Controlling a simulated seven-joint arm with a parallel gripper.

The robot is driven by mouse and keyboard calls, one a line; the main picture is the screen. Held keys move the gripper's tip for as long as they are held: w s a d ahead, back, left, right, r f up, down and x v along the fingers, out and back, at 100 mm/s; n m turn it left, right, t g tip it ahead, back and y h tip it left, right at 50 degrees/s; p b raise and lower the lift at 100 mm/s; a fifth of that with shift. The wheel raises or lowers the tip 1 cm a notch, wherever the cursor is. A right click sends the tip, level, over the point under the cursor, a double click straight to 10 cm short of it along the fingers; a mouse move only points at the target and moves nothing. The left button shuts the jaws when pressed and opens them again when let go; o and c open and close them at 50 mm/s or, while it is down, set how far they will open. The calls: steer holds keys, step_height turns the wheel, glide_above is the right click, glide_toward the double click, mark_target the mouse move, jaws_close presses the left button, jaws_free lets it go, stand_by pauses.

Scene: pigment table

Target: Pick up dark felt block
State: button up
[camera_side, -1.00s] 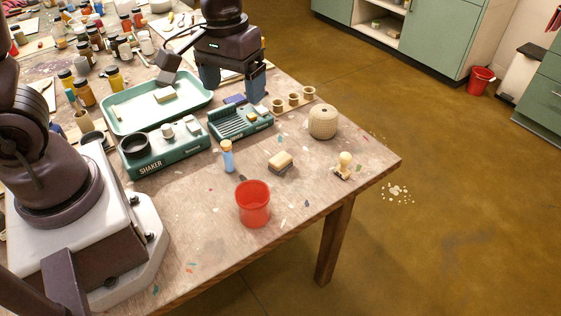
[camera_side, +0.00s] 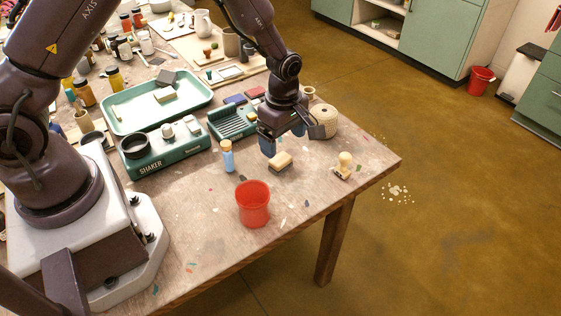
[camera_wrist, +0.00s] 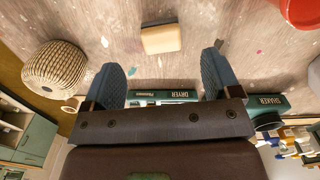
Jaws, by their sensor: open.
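A small block (camera_side: 281,161) with a cream top and a dark, felt-like underside lies on the table in the side view. It also shows in the wrist view as a block (camera_wrist: 160,39) with a dark edge along its far side. My gripper (camera_side: 283,139) is open and empty, above the table just behind this block. In the wrist view my open gripper (camera_wrist: 162,62) has the block ahead of its blue fingertips, roughly midway between them. A flat dark block (camera_side: 168,77) lies in the green tray (camera_side: 125,121) beside a pale block (camera_side: 165,95).
A red cup (camera_side: 254,204), a blue bottle (camera_side: 227,156) and a wooden-handled stamp (camera_side: 344,164) stand near the cream-topped block. A woven round pot (camera_side: 325,118) and the green dryer rack (camera_side: 225,124) are close to my gripper.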

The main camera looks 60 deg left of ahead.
mark_target(283, 159)
steer(key=shift+f, duration=3.6)
steer(key=c, duration=1)
steer(key=shift+r, duration=0.1)
